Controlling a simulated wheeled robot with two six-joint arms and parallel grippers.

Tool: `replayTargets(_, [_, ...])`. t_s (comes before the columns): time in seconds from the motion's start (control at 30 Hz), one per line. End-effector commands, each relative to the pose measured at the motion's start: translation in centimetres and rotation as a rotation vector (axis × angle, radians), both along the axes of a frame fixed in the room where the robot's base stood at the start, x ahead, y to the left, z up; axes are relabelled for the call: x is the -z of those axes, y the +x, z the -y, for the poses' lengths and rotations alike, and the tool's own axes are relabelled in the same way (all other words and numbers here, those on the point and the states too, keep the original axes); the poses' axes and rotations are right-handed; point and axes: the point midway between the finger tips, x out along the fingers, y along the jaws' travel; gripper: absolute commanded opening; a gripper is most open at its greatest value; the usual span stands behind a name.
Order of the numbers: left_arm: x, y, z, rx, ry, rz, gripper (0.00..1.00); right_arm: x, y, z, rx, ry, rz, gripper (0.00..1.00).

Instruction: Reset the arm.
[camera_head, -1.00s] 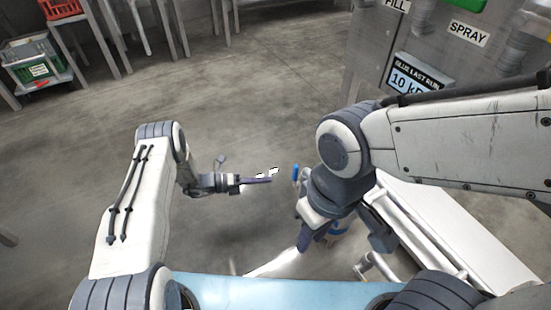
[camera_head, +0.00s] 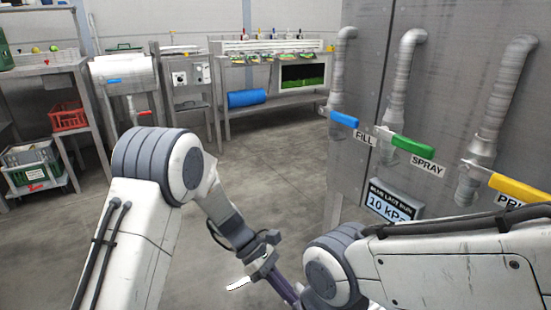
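My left arm comes in from the left and reaches down to the middle bottom. My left gripper (camera_head: 268,287) hangs over the floor there. A dark purple finger points down to the right, and a small bright white piece shows beside it. Part of the gripper is hidden behind my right arm, so its opening is unclear. No object shows in it. My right arm comes in from the right, bent at a joint at the lower middle. My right gripper is out of view.
A steel panel at right carries a blue handle (camera_head: 344,120), a green handle (camera_head: 413,147), a yellow handle (camera_head: 520,188) and a display (camera_head: 392,204) reading 10 kPa. A shelf with a red crate (camera_head: 69,116) stands left. Benches line the back. The middle floor (camera_head: 260,165) is open.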

Motion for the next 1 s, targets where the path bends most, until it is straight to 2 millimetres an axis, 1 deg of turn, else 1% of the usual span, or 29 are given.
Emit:
replayTargets(0.03, [-2.5, -1.7, 0.2, 0.104, 0.009, 0.08, 0.0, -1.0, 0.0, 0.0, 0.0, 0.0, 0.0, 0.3])
replayTargets(0.1, [-4.5, -3.8, 0.1, 0.245, 0.02, 0.184, 0.0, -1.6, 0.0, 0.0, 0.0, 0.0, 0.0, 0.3])
replayTargets(0.27, [-8.7, -8.3, -1.0, 0.578, 0.031, 0.415, 0.0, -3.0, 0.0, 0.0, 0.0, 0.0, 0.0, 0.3])
replayTargets(0.4, [-11.8, -11.8, -2.7, 0.875, 0.029, 0.614, 0.0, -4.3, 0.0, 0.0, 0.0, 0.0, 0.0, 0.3])
replayTargets(0.5, [-13.5, -13.8, -4.1, 1.085, 0.022, 0.746, 0.0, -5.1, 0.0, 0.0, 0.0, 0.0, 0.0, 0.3])
replayTargets(0.7, [-16.0, -16.4, -6.5, 1.434, 0.005, 0.963, 0.0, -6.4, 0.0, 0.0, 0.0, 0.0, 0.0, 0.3])
replayTargets(0.87, [-17.3, -17.6, -8.1, 1.669, -0.007, 1.102, 0.0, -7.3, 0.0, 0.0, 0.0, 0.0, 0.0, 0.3])
replayTargets(0.9, [-18.3, -17.7, -8.3, 1.696, -0.008, 1.114, 0.0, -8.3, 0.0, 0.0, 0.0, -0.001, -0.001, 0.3])
replayTargets(1.0, [-20.5, -17.5, -8.3, 1.683, -0.007, 1.103, 0.0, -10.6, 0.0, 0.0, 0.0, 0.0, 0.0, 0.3])
